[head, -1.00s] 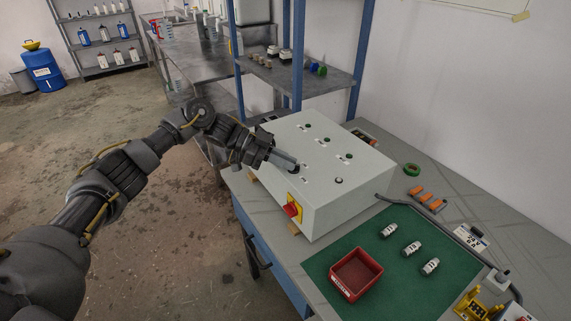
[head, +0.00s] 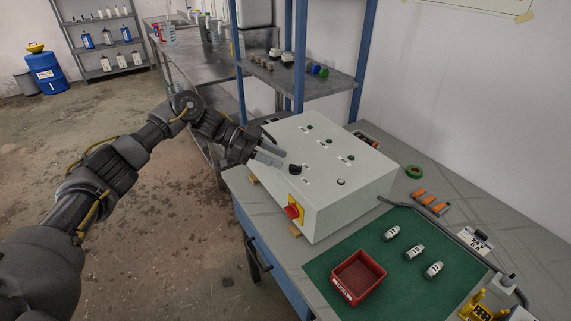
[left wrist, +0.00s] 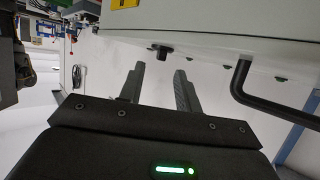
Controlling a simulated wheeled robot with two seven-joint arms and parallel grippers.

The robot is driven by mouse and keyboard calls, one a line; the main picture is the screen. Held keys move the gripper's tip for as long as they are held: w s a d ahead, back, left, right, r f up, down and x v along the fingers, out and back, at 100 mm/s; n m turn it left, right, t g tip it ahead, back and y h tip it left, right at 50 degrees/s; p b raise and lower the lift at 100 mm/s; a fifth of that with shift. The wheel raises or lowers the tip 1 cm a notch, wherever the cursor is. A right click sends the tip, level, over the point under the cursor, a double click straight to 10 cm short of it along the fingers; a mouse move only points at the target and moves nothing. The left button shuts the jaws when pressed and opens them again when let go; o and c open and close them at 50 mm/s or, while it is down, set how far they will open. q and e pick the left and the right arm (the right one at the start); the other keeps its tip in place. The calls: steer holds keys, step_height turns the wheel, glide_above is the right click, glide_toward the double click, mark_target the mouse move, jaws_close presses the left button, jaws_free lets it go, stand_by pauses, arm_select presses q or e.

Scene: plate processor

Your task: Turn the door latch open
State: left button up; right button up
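A pale grey control box (head: 335,205) stands on the bench in the head view. A black knob (head: 295,169), which looks like the latch, sits on its top face, turned part to the side. My left gripper (head: 280,158) is open and empty, just left of the knob and apart from it. In the left wrist view the two fingers (left wrist: 160,76) are spread with nothing between them, and a dark knob (left wrist: 161,51) shows past them on the box face. My right gripper is not in view.
A red and yellow switch (head: 293,211) is on the box's front. A bent black bar (left wrist: 240,85) shows at the right in the left wrist view. A red bin (head: 358,277) and several white parts lie on a green mat (head: 400,262). A blue shelf post (head: 299,60) stands behind.

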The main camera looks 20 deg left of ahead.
arm_select(q)
steer(key=b+v, duration=0.1)
steer(key=v, duration=0.6)
steer(key=shift+a, duration=0.1)
